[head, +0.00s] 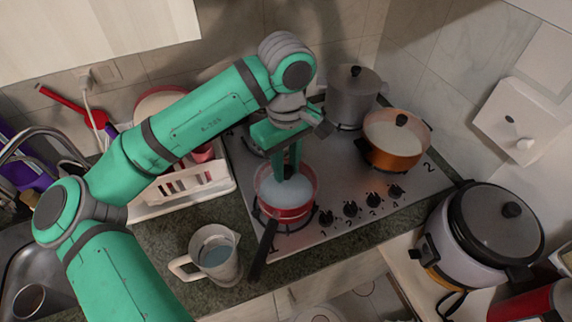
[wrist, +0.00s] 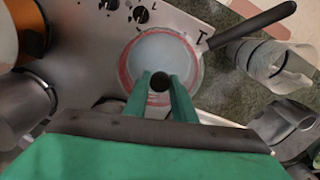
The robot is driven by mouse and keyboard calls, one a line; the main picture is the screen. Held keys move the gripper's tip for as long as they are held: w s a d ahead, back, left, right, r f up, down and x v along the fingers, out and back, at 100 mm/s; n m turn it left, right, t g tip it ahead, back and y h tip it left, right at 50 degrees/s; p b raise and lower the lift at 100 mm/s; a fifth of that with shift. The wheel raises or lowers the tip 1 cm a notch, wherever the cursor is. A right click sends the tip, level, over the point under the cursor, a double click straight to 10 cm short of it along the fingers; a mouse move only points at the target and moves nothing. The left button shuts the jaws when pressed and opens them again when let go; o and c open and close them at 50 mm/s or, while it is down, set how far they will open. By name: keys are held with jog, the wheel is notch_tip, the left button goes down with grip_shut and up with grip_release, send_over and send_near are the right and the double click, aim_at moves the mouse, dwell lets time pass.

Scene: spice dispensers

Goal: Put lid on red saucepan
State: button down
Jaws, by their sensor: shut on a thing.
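The red saucepan (head: 288,212) stands on the front left burner of the stove, its black handle (head: 264,250) pointing to the front. A pale, glassy lid (head: 287,192) lies over its mouth; in the wrist view the lid (wrist: 160,52) covers most of the opening and the red rim (wrist: 125,75) shows at its edge. My gripper (head: 287,172) points down above the saucepan. In the wrist view its fingers (wrist: 160,84) are shut on the lid's dark knob (wrist: 159,81). I cannot tell whether the lid touches the rim all round.
An orange pot (head: 390,155) with a lid and a grey pot (head: 352,100) stand on the back and right burners. A clear pitcher (head: 213,255) stands on the counter left of the saucepan handle. A white dish rack (head: 190,195) is at the left, a rice cooker (head: 485,235) at the right.

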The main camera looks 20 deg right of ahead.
aim_at(286, 166)
jog(key=shift+w+f, duration=0.3)
jog(key=shift+f, duration=0.15)
dwell(0.3)
jog(key=c, duration=0.9)
grip_release()
jog(key=shift+r, duration=0.1)
jog(key=shift+d+r, duration=0.1)
jog(key=shift+r, duration=3.35)
